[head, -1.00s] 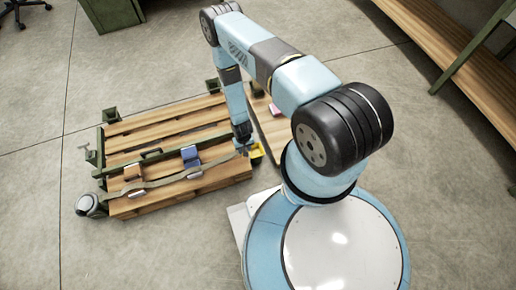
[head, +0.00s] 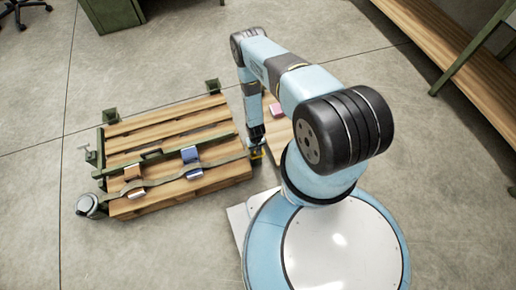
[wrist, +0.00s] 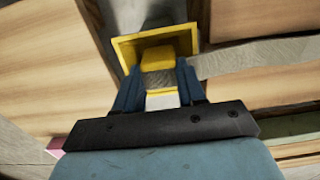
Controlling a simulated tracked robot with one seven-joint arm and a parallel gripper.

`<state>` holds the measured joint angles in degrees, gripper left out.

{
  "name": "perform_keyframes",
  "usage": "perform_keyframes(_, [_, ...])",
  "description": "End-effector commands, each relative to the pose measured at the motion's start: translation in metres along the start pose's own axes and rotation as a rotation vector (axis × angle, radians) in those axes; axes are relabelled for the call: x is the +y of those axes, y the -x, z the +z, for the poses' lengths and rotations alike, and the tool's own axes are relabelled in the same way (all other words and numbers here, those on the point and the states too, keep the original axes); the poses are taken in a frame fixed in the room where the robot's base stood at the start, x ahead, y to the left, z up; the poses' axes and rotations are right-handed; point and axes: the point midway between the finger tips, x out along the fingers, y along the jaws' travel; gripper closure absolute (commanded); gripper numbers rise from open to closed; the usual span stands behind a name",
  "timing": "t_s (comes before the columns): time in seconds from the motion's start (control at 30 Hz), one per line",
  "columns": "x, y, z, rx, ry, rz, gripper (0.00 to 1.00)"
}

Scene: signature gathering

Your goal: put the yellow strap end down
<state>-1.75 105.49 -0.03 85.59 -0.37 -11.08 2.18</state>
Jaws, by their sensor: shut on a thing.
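My gripper (head: 256,147) is at the right edge of the wooden pallet. In the wrist view its dark blue fingers (wrist: 158,73) are shut on the yellow strap end (wrist: 157,58), a small yellow block with grey webbing. The strap end is over or inside a yellow open-sided holder (wrist: 186,39); whether it touches the bottom cannot be told. The holder also shows just below my gripper in the head view (head: 258,155), mostly hidden. The grey-green strap (head: 222,162) runs left across the pallet from my gripper.
A pink item (head: 276,110) lies on a wooden board behind my arm. A round grey device (head: 88,205) sits at the pallet's front left.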

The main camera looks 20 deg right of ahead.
Motion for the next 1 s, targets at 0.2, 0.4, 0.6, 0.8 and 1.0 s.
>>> perform_keyframes(0.2, [-0.0002, -0.0031, -0.0001, 0.0, 0.0, 0.0, 0.98])
perform_keyframes(0.4, [-0.0003, -0.0053, 0.0002, 0.0, 0.0, 0.0, 0.98])
perform_keyframes(0.6, [-0.0004, -0.0083, 0.0002, -0.001, 0.001, 0.0, 0.56])
perform_keyframes(0.8, [-0.0005, -0.0082, 0.0, 0.0, 0.001, 0.0, 0.5])
perform_keyframes(1.0, [-0.0006, -0.0002, -0.0009, 0.001, 0.001, 0.0, 0.5])
